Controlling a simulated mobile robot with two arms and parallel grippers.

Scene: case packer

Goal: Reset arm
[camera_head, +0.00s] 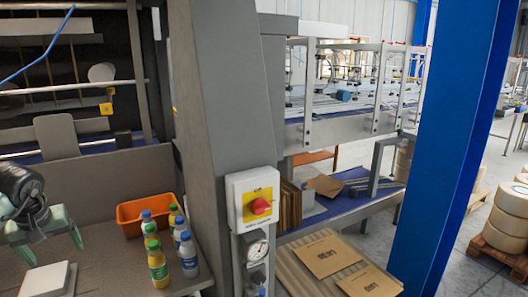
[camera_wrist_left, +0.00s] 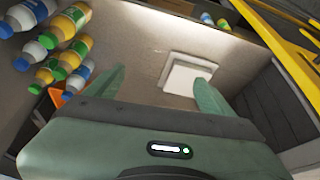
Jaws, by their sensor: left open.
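My left gripper (camera_head: 52,252) is at the left edge of the head view, above the grey work surface. Its green fingers are spread apart with nothing between them. In the left wrist view the open fingers (camera_wrist_left: 160,78) point at the surface. A flat white block (camera_head: 45,280) lies on the surface just below the gripper; it also shows near the right finger in the wrist view (camera_wrist_left: 178,80). My right gripper is not in view.
A grey machine column (camera_head: 215,130) with a red switch (camera_head: 260,206) rises to the right.

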